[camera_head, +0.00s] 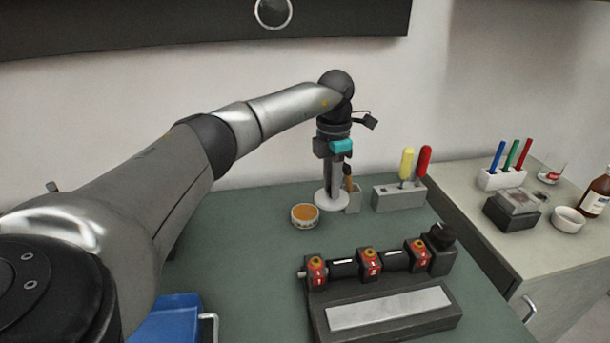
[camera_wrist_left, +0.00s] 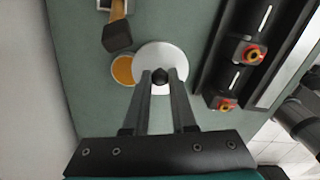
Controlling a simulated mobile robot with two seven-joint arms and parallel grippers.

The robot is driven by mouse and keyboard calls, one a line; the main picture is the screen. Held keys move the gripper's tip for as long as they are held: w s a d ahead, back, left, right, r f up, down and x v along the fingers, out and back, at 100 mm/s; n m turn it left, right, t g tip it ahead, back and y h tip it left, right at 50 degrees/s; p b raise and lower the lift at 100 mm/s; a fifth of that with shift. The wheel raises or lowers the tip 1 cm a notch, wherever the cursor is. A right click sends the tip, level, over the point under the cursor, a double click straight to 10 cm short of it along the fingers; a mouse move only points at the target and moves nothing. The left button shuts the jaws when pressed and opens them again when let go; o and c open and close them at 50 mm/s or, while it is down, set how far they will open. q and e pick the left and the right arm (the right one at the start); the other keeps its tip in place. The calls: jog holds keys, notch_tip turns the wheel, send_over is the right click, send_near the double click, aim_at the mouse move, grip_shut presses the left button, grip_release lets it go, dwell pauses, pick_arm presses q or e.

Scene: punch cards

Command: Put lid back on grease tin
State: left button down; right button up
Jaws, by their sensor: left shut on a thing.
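The grease tin (camera_head: 304,216) is a small, round, open tin with orange grease inside, standing on the green bench top. The lid (camera_head: 331,201) is a white disc with a dark knob in the middle. My left gripper (camera_head: 332,188) points down and is shut on the lid's knob. In the head view the lid is just right of the tin and slightly behind it. In the left wrist view the lid (camera_wrist_left: 172,57) overlaps one edge of the tin (camera_wrist_left: 122,70), whose orange grease shows beside it. I cannot tell the lid's exact height. My right gripper is not in view.
A brush (camera_wrist_left: 117,35) stands in a small holder (camera_head: 353,198) close beside the lid. A grey block (camera_head: 398,197) holds yellow and red-handled tools. A dark device with red-tagged parts (camera_head: 368,262) lies in front. A blue box (camera_head: 168,318) is at the lower left.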

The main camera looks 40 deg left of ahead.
pick_arm(q)
jog(key=a+f+n+b, duration=0.1)
jog(key=a+n, duration=0.1)
jog(key=n, duration=0.1)
jog(key=a+f+n+b, duration=0.2)
jog(key=a+n, duration=0.1)
jog(key=a+f+n+b, duration=0.1)
jog(key=a+f+n, duration=0.1)
jog(key=shift+s+a+n+b, duration=0.1)
jog(key=shift+a+n+b, duration=0.2)
jog(key=shift+a+n, duration=0.1)
jog(key=shift+f, duration=0.35)
jog(key=shift+f+b, duration=0.45)
jog(key=shift+f, duration=0.4)
jog(key=shift+p, duration=0.7)
jog(key=shift+f+p, duration=0.15)
jog(key=shift+p, duration=0.25)
dwell(1.4)
jog(key=c, duration=0.6)
grip_release()
jog(key=shift+c, duration=0.2)
